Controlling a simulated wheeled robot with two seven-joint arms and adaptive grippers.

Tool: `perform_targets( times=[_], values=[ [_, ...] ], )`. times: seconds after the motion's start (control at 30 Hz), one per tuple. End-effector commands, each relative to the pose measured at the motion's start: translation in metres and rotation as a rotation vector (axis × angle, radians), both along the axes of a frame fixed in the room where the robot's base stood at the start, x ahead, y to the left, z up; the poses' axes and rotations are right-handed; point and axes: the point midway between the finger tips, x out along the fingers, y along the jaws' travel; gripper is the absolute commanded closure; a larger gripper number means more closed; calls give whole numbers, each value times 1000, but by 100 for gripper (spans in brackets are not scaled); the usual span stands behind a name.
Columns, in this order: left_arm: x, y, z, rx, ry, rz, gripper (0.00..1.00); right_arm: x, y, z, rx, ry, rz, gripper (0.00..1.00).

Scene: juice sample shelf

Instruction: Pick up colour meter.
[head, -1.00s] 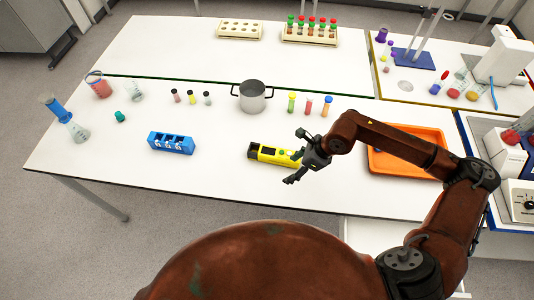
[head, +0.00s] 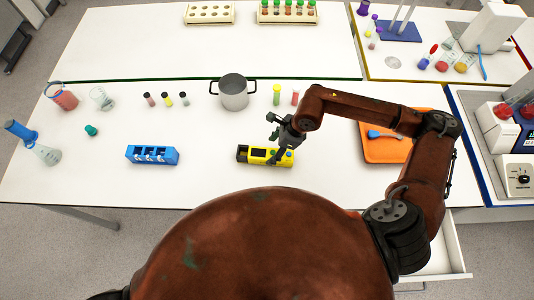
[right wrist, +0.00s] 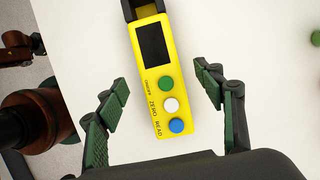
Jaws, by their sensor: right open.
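The colour meter (head: 258,151) is a yellow block with a dark screen, lying on the white table in front of the pot. In the right wrist view the colour meter (right wrist: 160,75) shows its black screen, a black end at the top, and green, white and blue buttons. My right gripper (head: 272,142) is over the meter's right part and hides some of it. In the right wrist view my right gripper (right wrist: 163,88) is open, its green-padded fingers on either side of the meter with a gap at each side. My left gripper is not in view.
A blue rack (head: 151,155) stands left of the meter, and a steel pot (head: 233,95) stands behind it. An orange tray (head: 383,152) lies to the right, under my right arm. Bare table lies between the rack and the meter.

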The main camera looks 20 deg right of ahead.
Motion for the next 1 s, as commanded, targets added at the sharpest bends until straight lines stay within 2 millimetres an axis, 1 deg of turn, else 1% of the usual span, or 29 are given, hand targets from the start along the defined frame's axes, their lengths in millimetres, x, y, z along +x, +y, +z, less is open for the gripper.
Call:
perform_targets(
  times=[0.03, 0.13, 0.23, 0.33, 0.5, 0.63, 1.0],
  values=[
    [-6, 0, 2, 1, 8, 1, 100, 1, 3, -4, 1, 1, 3, 38],
    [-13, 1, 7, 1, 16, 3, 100, 1, 8, -16, 1, 2, 3, 38],
    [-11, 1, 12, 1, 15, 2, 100, 2, 13, -31, 1, 1, 3, 38],
    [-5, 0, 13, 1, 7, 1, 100, 4, 17, -42, 1, 1, 2, 38],
    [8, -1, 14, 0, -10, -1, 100, 5, 18, -48, 0, -2, 1, 38],
    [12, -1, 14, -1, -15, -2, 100, 5, 17, -48, 1, -1, 0, 38],
    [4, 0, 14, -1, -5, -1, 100, 5, 17, -48, 0, -1, -1, 62]
  ],
)
